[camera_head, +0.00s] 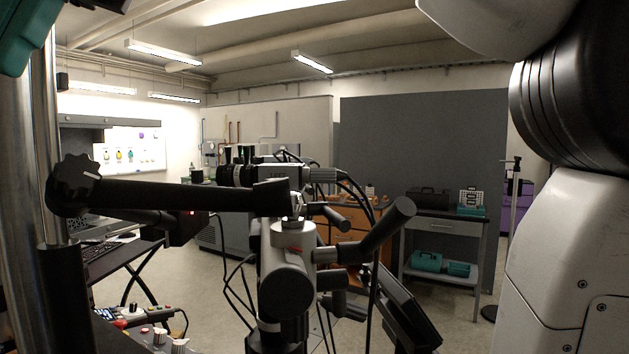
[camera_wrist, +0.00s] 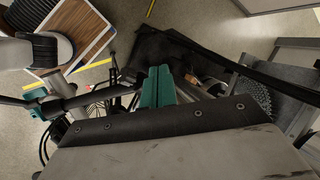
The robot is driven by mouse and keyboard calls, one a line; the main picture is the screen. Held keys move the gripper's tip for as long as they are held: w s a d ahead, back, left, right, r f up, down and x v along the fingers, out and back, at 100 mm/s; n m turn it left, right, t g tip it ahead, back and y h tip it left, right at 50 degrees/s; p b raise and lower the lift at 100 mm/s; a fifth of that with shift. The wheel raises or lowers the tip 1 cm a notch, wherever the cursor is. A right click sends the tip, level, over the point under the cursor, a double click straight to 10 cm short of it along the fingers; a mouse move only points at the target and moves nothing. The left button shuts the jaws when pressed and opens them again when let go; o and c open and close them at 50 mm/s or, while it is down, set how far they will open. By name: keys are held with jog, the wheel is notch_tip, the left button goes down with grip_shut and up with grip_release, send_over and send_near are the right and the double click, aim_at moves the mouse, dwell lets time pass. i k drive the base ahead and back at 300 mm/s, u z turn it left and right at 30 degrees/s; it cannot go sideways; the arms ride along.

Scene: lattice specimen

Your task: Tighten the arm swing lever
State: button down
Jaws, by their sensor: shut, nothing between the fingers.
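In the head view, a stand with a horizontal dark arm (camera_head: 185,195) rises in the middle, with a black knob at the arm's left end. A thick dark-grey lever (camera_head: 388,230) juts up and right from the stand's white joint (camera_head: 293,238). Smaller dark levers (camera_head: 333,279) sit below and behind it. I cannot tell for certain which one is the arm swing lever. In the wrist view, my gripper (camera_wrist: 158,84) has teal fingers pressed together, shut and empty. A dark bar (camera_wrist: 95,97) lies left of the fingers, apparently apart from them. The head view does not show the fingertips clearly.
Black cables hang around the stand. A dark monitor (camera_head: 405,310) leans at its lower right. A grey bench (camera_head: 445,222) with teal cases stands behind, before a dark partition (camera_head: 425,145). A desk with a keyboard (camera_head: 100,248) is at left. Open floor lies between them.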

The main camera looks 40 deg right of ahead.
aim_at(403, 208)
jog(key=u, duration=0.85)
jog(key=k, duration=0.75)
jog(key=z, duration=1.75)
